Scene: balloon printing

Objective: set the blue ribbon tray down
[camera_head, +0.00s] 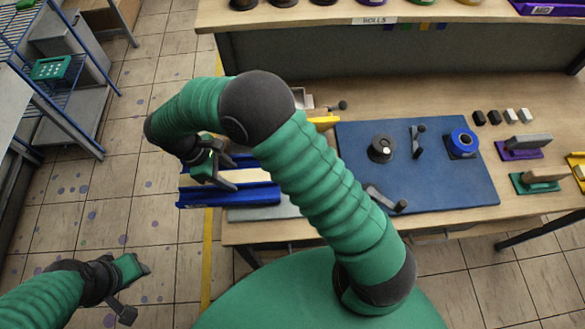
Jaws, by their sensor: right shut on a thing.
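The blue ribbon tray (232,194) is long, with blue side walls and a pale strip between them. It is at the bench's left end, its left part out past the bench edge over the floor. My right gripper (219,179) is shut on the tray near its left end. My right arm passes in front of the tray's right end and hides it. I cannot tell whether the tray's underside touches anything. My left gripper (134,291) is open and empty, low at the left over the floor.
A blue mat (300,140) on the wooden bench carries a dark disc (382,148), a blue ribbon roll (462,143) and dark handled tools. Stamps (518,147) stand at the right. A raised shelf (300,17) runs along the back. A wire rack (50,69) stands at the left.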

